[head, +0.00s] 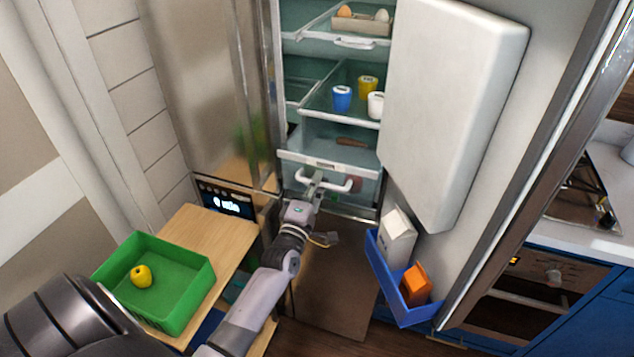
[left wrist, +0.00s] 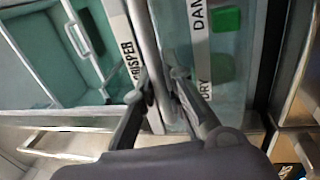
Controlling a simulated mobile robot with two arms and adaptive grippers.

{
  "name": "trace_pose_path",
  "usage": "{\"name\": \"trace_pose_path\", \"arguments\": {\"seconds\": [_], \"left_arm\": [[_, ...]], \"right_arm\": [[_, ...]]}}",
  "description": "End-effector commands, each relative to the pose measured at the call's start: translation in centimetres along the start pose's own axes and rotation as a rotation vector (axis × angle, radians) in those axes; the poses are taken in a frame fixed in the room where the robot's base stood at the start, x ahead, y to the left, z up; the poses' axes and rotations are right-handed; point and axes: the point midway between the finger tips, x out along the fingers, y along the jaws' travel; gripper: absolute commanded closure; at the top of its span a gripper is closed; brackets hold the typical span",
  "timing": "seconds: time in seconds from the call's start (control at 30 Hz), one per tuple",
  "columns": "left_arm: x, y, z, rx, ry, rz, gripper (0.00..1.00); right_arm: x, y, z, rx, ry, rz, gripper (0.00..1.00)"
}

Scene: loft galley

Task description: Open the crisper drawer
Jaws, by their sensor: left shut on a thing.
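The crisper drawer (head: 345,203) is the low clear-fronted drawer in the open fridge, below a white-edged shelf (head: 301,157). A "CRISPER" label (left wrist: 127,55) and a "DAMP"/"DRY" strip (left wrist: 201,50) show in the left wrist view. Its pale bar handle (head: 340,186) runs across the front; the bar (left wrist: 146,45) also shows close up in the left wrist view. My left gripper (head: 318,182) is shut on this handle, with a finger on each side of the bar. Green shapes show through the clear front. I cannot tell whether the drawer is pulled out at all. My right gripper is not in view.
The fridge door (head: 455,110) stands open at right, with a blue door bin (head: 385,280) holding cartons low down. A green crate (head: 180,285) with a yellow fruit (head: 141,276) sits on a wooden top at left. Cups stand on an upper shelf.

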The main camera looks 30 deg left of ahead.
Motion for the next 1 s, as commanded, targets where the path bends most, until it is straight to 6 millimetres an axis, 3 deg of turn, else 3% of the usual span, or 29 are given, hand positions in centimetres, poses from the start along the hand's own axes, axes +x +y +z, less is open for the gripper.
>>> {"name": "trace_pose_path", "arguments": {"seconds": [0.03, 0.07, 0.37, 0.73, 0.87, 1.0], "left_arm": [[0.0, 0.0, 0.0, -0.001, 0.001, -0.001, 1.00], [0.0, 0.0, 0.0, -0.001, 0.000, -0.001, 0.89], [0.0, 0.0, 0.0, 0.000, 0.000, 0.000, 0.69], [-0.4, 0.0, 0.0, 0.000, 0.000, -0.001, 0.69], [-2.0, -0.1, 0.0, -0.001, 0.000, -0.003, 0.69], [-4.9, -0.1, 0.0, 0.000, -0.001, -0.004, 0.69]], "right_arm": [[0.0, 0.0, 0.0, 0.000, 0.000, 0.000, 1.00], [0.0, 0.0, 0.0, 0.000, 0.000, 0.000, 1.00], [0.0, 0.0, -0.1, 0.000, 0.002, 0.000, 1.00], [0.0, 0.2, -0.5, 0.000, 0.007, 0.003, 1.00], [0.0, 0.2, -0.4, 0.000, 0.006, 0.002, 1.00], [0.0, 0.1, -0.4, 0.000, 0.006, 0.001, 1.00]]}}
